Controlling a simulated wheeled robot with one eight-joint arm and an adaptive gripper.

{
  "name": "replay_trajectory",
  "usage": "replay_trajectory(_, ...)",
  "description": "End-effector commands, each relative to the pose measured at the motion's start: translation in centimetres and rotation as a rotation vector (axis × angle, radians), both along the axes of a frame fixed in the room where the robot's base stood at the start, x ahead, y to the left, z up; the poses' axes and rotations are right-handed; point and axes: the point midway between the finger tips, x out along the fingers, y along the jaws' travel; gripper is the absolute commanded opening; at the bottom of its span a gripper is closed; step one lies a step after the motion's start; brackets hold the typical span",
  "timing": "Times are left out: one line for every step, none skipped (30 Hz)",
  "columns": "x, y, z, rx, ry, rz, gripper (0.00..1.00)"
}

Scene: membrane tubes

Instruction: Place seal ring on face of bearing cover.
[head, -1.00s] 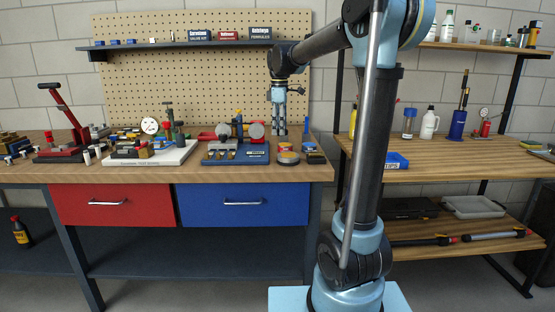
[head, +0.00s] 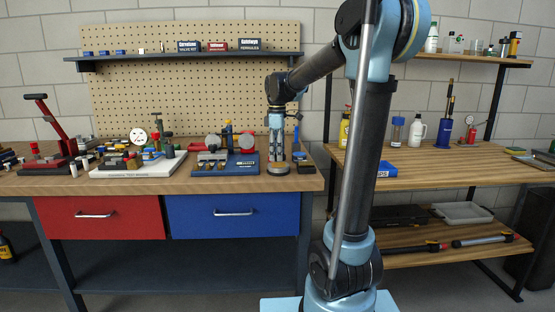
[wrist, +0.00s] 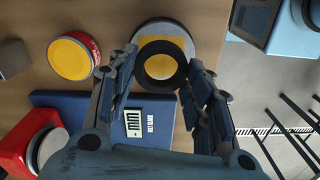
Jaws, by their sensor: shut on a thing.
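The seal ring is a dark ring (wrist: 150,76) between my gripper's two fingertips (wrist: 162,62) in the wrist view. My gripper is shut on it. Behind the ring is a round grey disc with a yellow face, seemingly the bearing cover (wrist: 148,31); the ring overlaps the lower part of the yellow face in the picture. I cannot tell whether ring and cover touch. In the head view my gripper (head: 277,158) points down just over the round cover (head: 280,171) at the right end of the workbench; the ring is too small to make out there.
A blue fixture (head: 224,164) stands close left of the gripper. A round tin with a yellow top (wrist: 72,56) is beside the cover in the wrist view. A white-based fixture (head: 138,165) stands farther left. The bench's right edge (head: 318,184) is close.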

Motion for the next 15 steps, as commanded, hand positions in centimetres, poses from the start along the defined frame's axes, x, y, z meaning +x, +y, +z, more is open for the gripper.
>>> replay_trajectory(0.0,0.0,-0.8,0.0,0.0,0.0,0.3)
replay_trajectory(0.0,0.0,-1.2,0.0,0.0,0.0,0.3)
replay_trajectory(0.0,0.0,-1.7,0.0,0.0,0.0,0.3)
replay_trajectory(0.0,0.0,-1.9,0.0,0.0,0.0,0.3)
replay_trajectory(0.0,0.0,-2.1,0.0,0.0,0.0,0.3)
replay_trajectory(0.0,0.0,-2.2,0.0,0.0,0.0,0.3)
replay_trajectory(0.0,0.0,-2.2,0.0,0.0,0.0,0.3)
replay_trajectory(0.0,0.0,-2.2,0.0,0.0,0.0,0.3)
replay_trajectory(0.0,0.0,-2.2,0.0,0.0,0.0,0.3)
replay_trajectory(0.0,0.0,-2.2,0.0,0.0,0.0,0.3)
replay_trajectory(0.0,0.0,-2.2,0.0,0.0,0.0,0.3)
replay_trajectory(0.0,0.0,-2.2,0.0,0.0,0.0,0.3)
replay_trajectory(0.0,0.0,-2.2,0.0,0.0,0.0,0.3)
replay_trajectory(0.0,0.0,-2.3,0.0,0.0,0.0,0.3)
replay_trajectory(0.0,0.0,-2.4,0.0,0.0,0.0,0.3)
